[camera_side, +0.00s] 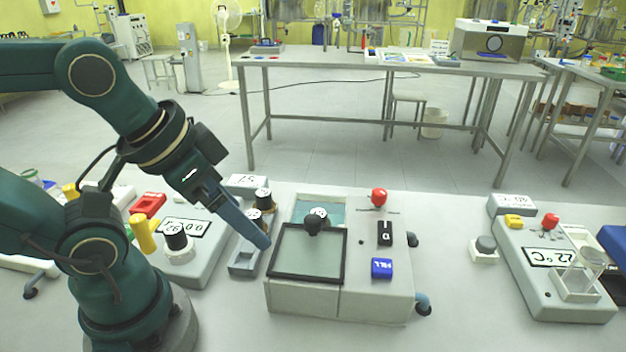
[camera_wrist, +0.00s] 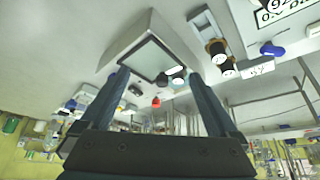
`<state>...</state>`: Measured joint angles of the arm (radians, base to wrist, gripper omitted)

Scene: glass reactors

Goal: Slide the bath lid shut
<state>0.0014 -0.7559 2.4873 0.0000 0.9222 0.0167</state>
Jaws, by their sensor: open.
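The bath is a pale box with a sliding lid (camera_side: 309,256), a translucent pane in a black frame with a dark round knob (camera_side: 312,225) near its back edge. The lid lies over the front part of the box. Behind it a strip of teal bath (camera_side: 338,212) is uncovered, with a white-labelled round top showing near the knob. My gripper (camera_side: 263,242) is left of the lid, its blue fingers pointing down, apart from the knob. In the wrist view the fingers are spread and empty, with the pale pane (camera_wrist: 147,60) beyond them.
Dark-capped vials (camera_side: 263,198) stand in a grey rack close left of the bath. A red knob (camera_side: 379,196), a black switch (camera_side: 385,232) and a blue button (camera_side: 381,268) are on the box's right.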

